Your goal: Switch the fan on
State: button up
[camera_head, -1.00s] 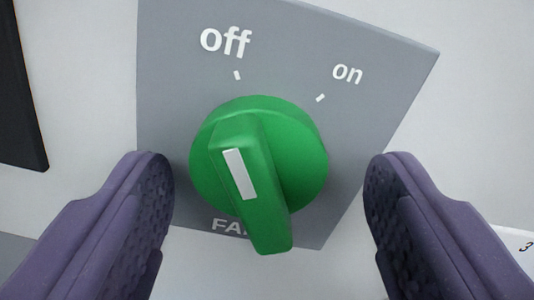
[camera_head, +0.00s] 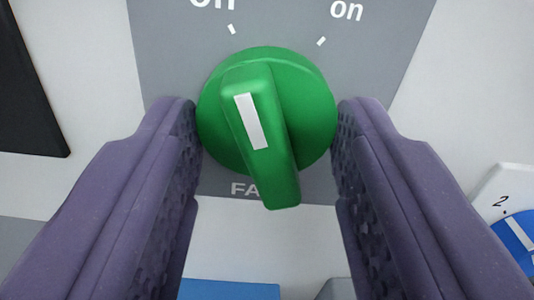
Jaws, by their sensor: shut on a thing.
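The green fan knob (camera_head: 311,115) sits on a grey label plate (camera_head: 385,55) in the head camera view. Its raised grip bar carries a white marker line that tilts up and to the left, toward the "off" tick. The "off" word is partly cut by the top edge, and "on" shows at the upper right. The "FAN" label below is partly covered by the bar. My gripper (camera_head: 267,112) has its two purple padded fingers against the left and right sides of the knob's round base, shut on it.
A black panel (camera_head: 25,95) is at the left. A blue knob (camera_head: 518,238) on a white plate with a "2" shows at the lower right. A blue surface (camera_head: 230,290) shows at the bottom edge. The pale panel between is bare.

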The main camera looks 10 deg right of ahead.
jog(key=m+b, duration=0.4)
jog(key=m, duration=0.1)
jog(key=shift+m+b, duration=0.3)
jog(key=shift+b, duration=0.05)
jog(key=m+b, duration=0.4)
jog(key=shift+m, duration=0.3)
jog(key=shift+r+m, duration=0.15)
jog(key=shift+m, duration=0.15)
jog(key=o, duration=1.1)
jog(key=shift+c, duration=0.2)
jog(key=s+p, duration=0.1)
jog(key=s, duration=0.6)
jog(key=shift+s+a, duration=0.35)
jog(key=shift+s, duration=0.05)
